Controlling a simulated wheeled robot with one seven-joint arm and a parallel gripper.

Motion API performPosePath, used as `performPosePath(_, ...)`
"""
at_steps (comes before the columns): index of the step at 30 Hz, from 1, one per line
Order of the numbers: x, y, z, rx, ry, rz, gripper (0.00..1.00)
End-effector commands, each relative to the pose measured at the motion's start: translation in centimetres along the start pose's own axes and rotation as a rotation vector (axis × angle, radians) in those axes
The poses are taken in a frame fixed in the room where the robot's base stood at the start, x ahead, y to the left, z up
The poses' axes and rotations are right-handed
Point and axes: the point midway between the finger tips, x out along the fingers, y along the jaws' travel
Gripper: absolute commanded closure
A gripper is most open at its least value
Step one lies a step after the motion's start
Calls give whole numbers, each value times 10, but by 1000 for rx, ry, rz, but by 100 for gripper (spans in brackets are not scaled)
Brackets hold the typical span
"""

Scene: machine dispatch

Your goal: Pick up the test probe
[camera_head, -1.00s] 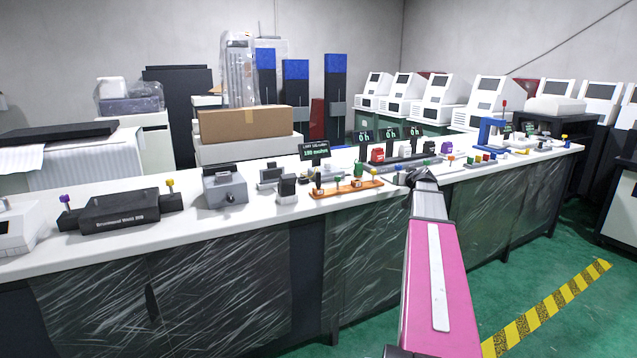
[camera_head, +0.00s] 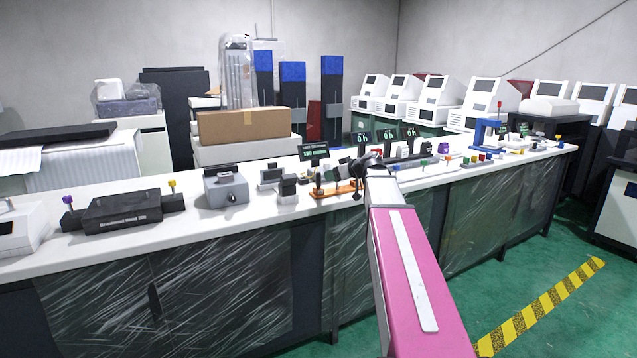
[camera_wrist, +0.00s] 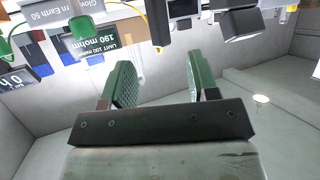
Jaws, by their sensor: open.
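An orange rack (camera_head: 336,188) stands on the white workbench, right of a small dark block. It holds small upright pieces with coloured tops; I cannot tell which one is the test probe. My gripper (camera_wrist: 164,72) is open and empty, with its two green ribbed fingers wide apart in the wrist view. In the head view my arm's end is over the right part of the rack and hides it.
The workbench (camera_head: 245,225) carries a grey box (camera_head: 226,190) and a long black device (camera_head: 122,212) to the left. Small displays (camera_head: 387,136) and several coloured items stand to the right. A cardboard box (camera_head: 243,125) is behind the bench.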

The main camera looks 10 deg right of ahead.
Motion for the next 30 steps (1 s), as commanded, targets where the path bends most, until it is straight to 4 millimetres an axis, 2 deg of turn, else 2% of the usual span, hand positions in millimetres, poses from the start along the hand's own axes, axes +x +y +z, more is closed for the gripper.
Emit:
performPosePath(4, 25, 2, -1, 1, 0, -1, 46)
performPosePath(14, 50, 1, 1, 2, -1, 0, 46)
performPosePath(21, 83, 1, 1, 1, 0, 1, 46)
performPosePath(29, 88, 0, 2, 2, 0, 3, 46)
performPosePath(30, 88, 0, 2, 2, 0, 3, 49)
